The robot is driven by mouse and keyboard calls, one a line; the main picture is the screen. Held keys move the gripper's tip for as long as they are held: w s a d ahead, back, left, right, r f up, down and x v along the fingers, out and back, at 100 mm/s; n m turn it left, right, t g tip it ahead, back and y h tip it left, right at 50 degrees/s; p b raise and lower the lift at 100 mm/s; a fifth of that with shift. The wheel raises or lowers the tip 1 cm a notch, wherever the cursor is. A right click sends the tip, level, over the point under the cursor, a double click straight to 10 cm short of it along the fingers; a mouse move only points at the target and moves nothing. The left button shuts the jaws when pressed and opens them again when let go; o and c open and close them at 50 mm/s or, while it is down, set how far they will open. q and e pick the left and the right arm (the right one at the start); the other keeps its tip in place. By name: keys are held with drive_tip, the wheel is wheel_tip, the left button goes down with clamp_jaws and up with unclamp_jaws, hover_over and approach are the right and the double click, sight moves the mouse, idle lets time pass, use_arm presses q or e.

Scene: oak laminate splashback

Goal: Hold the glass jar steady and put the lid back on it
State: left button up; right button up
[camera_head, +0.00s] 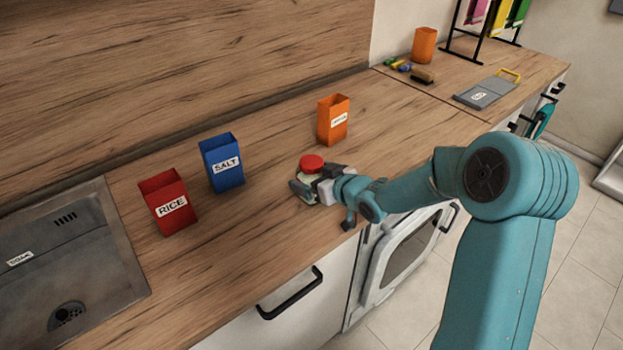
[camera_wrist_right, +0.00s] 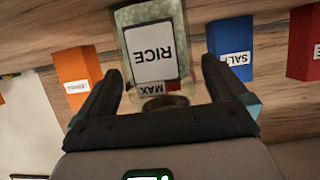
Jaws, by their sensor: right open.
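The glass jar (camera_head: 300,190) stands on the counter near its front edge, partly covered by my right gripper (camera_head: 318,187). Its red lid (camera_head: 311,163) appears at the jar's top end in the head view; I cannot tell whether it is seated on the rim or behind it. In the upside-down right wrist view, the jar (camera_wrist_right: 150,50) shows RICE and MAX labels, and my right gripper (camera_wrist_right: 162,75) is open with its fingers on either side. Whether they touch the glass is unclear. My left gripper is in neither view.
Behind the jar stands an orange canister (camera_head: 333,121). To the left are a blue SALT canister (camera_head: 222,164), a red RICE canister (camera_head: 168,204) and a sink (camera_head: 75,270). A grey board (camera_head: 485,92) lies at the far right. The counter directly left of the jar is clear.

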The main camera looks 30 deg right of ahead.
sight(311, 161)
drive_tip(key=shift+w+a+f, duration=0.1)
drive_tip(key=shift+w+f, duration=0.2)
drive_tip(key=shift+w, duration=0.25)
drive_tip(key=shift+s+r, duration=0.1)
drive_tip(key=shift+c, duration=0.9)
drive_tip(key=c, duration=1.1)
wheel_tip(311, 161, up, 8)
drive_tip(key=shift+r+p, duration=0.1)
drive_tip(key=shift+p, duration=0.65)
drive_tip(key=shift+c, duration=0.2)
wheel_tip(311, 161, up, 12)
drive_tip(key=p, duration=0.6)
